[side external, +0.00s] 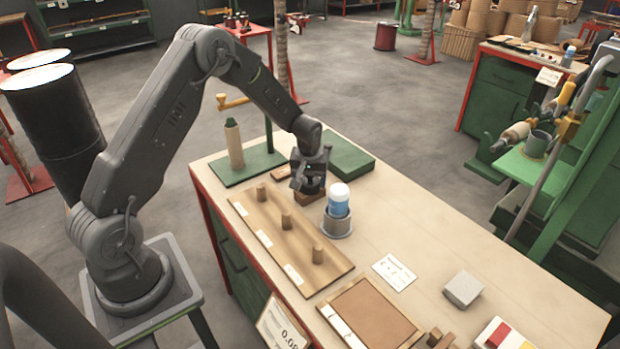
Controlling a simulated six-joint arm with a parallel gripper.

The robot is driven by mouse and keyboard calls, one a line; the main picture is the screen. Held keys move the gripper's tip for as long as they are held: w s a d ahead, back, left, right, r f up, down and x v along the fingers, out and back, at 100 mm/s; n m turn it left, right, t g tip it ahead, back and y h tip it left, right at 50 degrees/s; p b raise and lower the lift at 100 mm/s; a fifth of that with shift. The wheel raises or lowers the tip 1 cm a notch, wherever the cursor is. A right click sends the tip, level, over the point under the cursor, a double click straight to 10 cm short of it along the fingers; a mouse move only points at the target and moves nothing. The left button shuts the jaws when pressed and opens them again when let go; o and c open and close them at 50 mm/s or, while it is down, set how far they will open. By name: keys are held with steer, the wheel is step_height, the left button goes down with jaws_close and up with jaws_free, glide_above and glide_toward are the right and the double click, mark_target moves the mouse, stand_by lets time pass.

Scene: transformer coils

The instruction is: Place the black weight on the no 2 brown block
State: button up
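My gripper (311,186) points down over the far part of the table, just behind the wooden board. A small dark round shape, possibly the black weight, shows at its fingertips; it blends with the dark fingers, so I cannot tell whether they are closed on it. A brown block (309,198) lies directly below, partly hidden by the gripper. Another flat brown block (281,174) lies just left of the gripper. The long wooden board (262,222) bears three upright brown pegs, the middle one (286,221) among them, with white labels too small to read.
A grey cup (336,226) with a blue-and-white bottle (339,200) stands close right of the gripper. A green stand (222,177) with a wrapped cone and a green box (347,157) are behind. A grey block (463,289) lies right.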

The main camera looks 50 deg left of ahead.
steer(key=o, duration=0.4)
steer(key=shift+o, duration=0.2)
step_height(320, 180, up, 12)
steer(key=s+d, duration=0.1)
step_height(320, 180, up, 6)
steer(key=r+m, duration=0.1)
steer(key=m, duration=0.1)
glide_above(309, 185)
steer(key=s+d, duration=0.3)
steer(key=d, duration=0.1)
steer(key=s+d+r+m+t, duration=0.1)
steer(key=s+d+r+m, duration=0.1)
steer(key=s, duration=0.5)
steer(key=s+d+r+m+t, duration=0.2)
steer(key=s+d, duration=0.3)
steer(key=s, duration=0.3)
steer(key=s+d+r+m+t+h, duration=0.1)
steer(key=s+d+r+m, duration=0.2)
steer(key=s, duration=0.5)
steer(key=shift+d+r, duration=0.7)
steer(key=shift+d, duration=0.05)
